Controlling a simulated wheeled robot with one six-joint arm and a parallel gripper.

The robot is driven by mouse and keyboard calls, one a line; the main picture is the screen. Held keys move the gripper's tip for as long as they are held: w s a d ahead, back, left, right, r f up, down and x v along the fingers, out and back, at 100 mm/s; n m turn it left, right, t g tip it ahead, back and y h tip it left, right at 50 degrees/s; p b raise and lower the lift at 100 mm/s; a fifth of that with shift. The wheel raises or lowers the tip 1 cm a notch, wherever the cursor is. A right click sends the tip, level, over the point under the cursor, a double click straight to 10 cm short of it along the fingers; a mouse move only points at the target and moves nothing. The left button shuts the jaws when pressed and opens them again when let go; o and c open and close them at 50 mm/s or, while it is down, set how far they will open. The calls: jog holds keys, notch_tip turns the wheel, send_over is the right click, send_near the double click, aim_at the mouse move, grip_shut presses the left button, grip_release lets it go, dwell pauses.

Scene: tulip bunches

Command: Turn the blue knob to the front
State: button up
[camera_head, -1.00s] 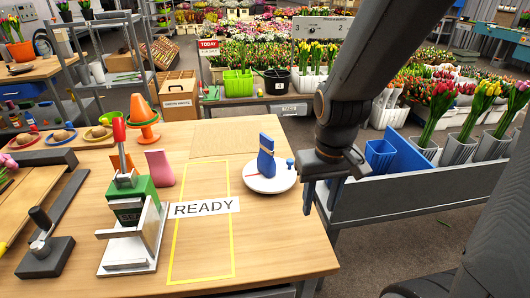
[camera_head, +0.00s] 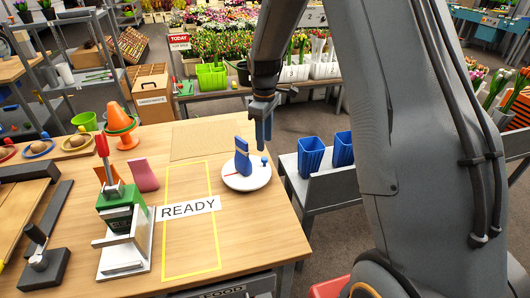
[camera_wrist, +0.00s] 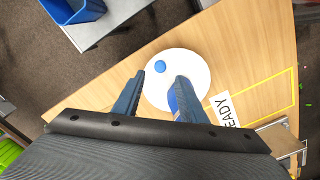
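The blue knob (camera_head: 265,160) is a small ball at the right edge of a round white turntable (camera_head: 245,184), which sits near the table's right edge. In the wrist view the knob (camera_wrist: 160,66) shows on the white disc (camera_wrist: 195,62), just beyond the fingertips. A tall blue block (camera_head: 242,160) with a tan band stands on the disc; in the wrist view it is mostly hidden behind the right finger. My gripper (camera_head: 263,138) hangs above the knob, pointing down. The wrist view shows its fingers (camera_wrist: 158,88) apart, with nothing held between them.
A READY label (camera_head: 188,207) and a yellow taped rectangle lie left of the turntable. A green and white press (camera_head: 125,222) and a pink piece (camera_head: 144,176) stand farther left. Blue bins (camera_head: 311,156) stand on a lower grey bench to the right.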

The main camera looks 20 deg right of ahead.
aim_at(264, 158)
jog(key=shift+f+p, duration=1.1)
jog(key=shift+f, duration=2.5)
jog(key=shift+c, duration=0.2)
grip_shut()
